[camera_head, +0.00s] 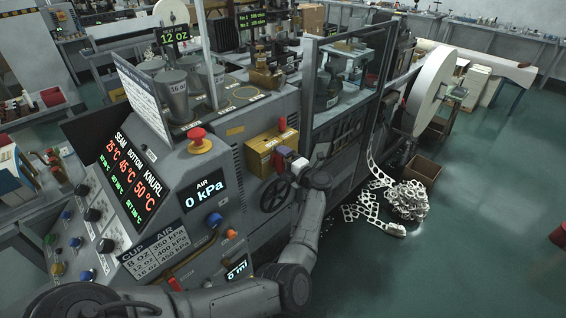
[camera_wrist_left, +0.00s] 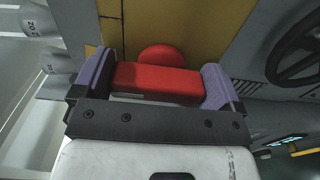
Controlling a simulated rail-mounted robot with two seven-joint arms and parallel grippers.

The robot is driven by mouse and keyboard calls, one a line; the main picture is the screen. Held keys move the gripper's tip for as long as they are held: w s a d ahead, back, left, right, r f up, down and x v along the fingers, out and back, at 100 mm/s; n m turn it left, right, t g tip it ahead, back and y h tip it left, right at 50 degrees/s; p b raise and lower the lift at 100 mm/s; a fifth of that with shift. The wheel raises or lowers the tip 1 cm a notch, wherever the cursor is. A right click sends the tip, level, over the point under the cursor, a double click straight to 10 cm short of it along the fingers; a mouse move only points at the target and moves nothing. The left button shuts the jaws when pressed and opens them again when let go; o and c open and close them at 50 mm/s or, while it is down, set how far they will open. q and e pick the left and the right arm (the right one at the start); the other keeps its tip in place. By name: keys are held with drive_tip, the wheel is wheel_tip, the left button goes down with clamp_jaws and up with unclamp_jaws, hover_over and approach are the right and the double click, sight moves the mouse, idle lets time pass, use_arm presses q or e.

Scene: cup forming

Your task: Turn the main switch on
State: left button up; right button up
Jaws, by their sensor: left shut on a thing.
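The main switch is a yellow box (camera_head: 266,150) on the side of the grey machine, with a red handle on its front. The red handle (camera_wrist_left: 155,82) lies between the purple fingertips of my left gripper (camera_wrist_left: 155,85) in the left wrist view, and the gripper is shut on it. A round red part (camera_wrist_left: 162,55) shows just behind the handle, against the yellow box face. In the head view my left gripper (camera_head: 287,160) is at the lower right front of the box and hides most of the handle. My right gripper is not in view.
A black handwheel (camera_head: 275,195) sits just below the switch box. A red emergency button (camera_head: 199,138) stands on the panel to the left. The air display (camera_head: 204,195) reads 0 kPa. A heap of scrap strip (camera_head: 405,200) lies on the floor at right.

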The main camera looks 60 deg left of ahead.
use_arm(q)
drive_tip(key=o, duration=0.6)
drive_tip(key=v, duration=1.3)
drive_tip(key=shift+d+b, duration=0.3)
drive_tip(key=shift+d, duration=0.1)
